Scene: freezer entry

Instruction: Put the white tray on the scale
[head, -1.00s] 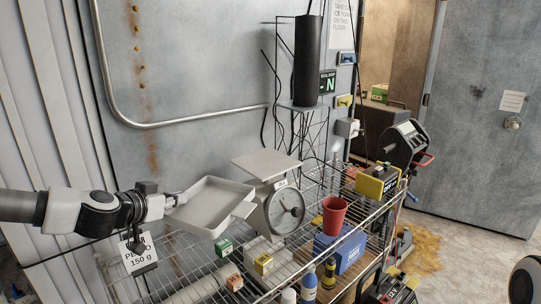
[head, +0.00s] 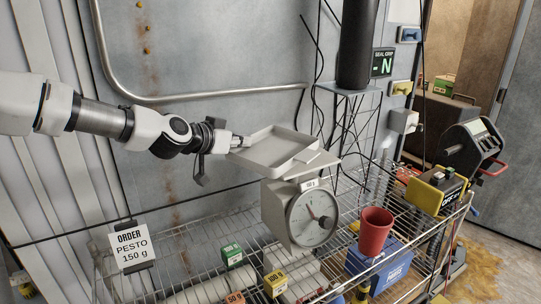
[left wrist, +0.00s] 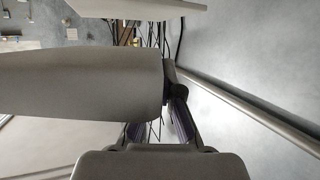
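The white tray (head: 272,150) is a shallow rectangular dish, in the head view at the centre. My left gripper (head: 238,142) is shut on its left edge. The grey dial scale (head: 290,222) stands on the wire rack under the tray. The right part of its flat platform (head: 322,166) shows beside the tray; the rest is hidden. The tray overlaps the platform, its left part sticking out; I cannot tell whether they touch. In the left wrist view a large pale shape hides much of the left gripper (left wrist: 160,118). My right gripper is out of view.
The wire rack (head: 190,248) holds several small boxes, a red cup (head: 374,232) and a blue box (head: 378,262) near the scale. A black cylinder (head: 356,45) stands behind. A wall rail (head: 215,93) and an order card (head: 131,247) are on the left.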

